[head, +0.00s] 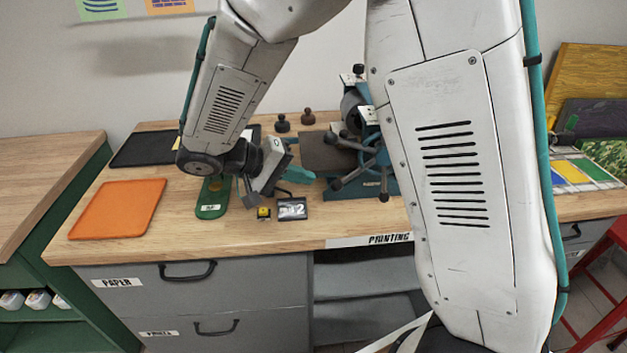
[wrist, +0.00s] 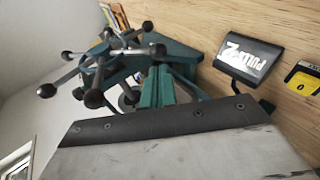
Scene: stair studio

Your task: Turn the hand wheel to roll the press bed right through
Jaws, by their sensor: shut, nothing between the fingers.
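The press (head: 357,188) stands on the wooden bench, partly hidden by my arm in the head view. Its hand wheel (head: 360,160) has several spokes with dark ball knobs. The hand wheel also shows in the wrist view (wrist: 97,68), just beyond my fingertips. The dark flat press bed (head: 322,150) reaches out to the left of the press. My gripper (head: 298,174), with teal fingers, is shut and empty, left of the wheel and low over the bench. Its fingers in the wrist view (wrist: 156,75) point toward the wheel; I cannot tell whether they touch it.
A black "PULLS 2" sign (head: 292,208) and a small yellow counter (head: 263,213) lie before my gripper. A green piece (head: 212,198), an orange tray (head: 118,209) and a black tray (head: 145,148) are left. Two dark knobbed pieces (head: 282,123) stand behind. A red stool (head: 603,280) is right.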

